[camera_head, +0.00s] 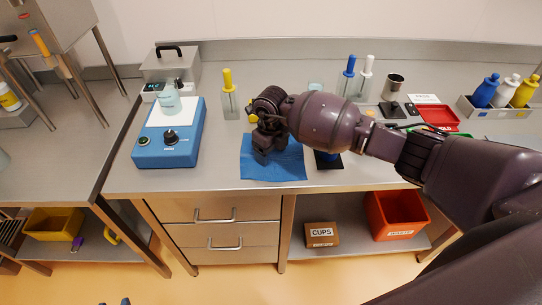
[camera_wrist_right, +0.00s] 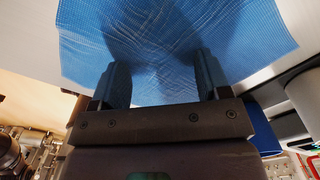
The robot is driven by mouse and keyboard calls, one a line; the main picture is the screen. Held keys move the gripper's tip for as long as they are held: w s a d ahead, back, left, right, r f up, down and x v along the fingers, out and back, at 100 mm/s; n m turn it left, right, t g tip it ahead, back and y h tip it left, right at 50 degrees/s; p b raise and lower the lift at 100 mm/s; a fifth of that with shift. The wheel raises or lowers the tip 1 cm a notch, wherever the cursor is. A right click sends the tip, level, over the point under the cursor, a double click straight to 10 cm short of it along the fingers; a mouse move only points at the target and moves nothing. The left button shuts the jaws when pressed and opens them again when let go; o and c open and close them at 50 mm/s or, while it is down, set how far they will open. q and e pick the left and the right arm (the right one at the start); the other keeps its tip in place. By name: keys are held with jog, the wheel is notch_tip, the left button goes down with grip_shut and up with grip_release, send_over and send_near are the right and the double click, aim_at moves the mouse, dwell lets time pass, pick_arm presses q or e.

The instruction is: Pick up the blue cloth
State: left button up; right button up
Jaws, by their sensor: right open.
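The blue cloth (camera_head: 283,167) lies flat on the steel counter, in the middle of the head view. It also fills the upper part of the right wrist view (camera_wrist_right: 180,35). My right gripper (camera_head: 262,156) is over the cloth's left part, pointing down. In the right wrist view the two fingers of my right gripper (camera_wrist_right: 163,80) stand apart, with cloth visible between and beyond them. Whether the fingertips touch the cloth cannot be told.
A blue device (camera_head: 168,145) with a knob stands left of the cloth. A red tray (camera_head: 438,117) and a bottle rack (camera_head: 497,110) are farther right. Drawers are below.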

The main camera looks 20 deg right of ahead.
jog(key=shift+f, duration=0.1)
jog(key=c, duration=0.6)
grip_shut()
notch_tip(320, 180, up, 8)
jog(key=p, duration=0.5)
jog(key=shift+f, duration=0.2)
notch_tip(320, 180, up, 5)
jog(key=shift+f, duration=0.2)
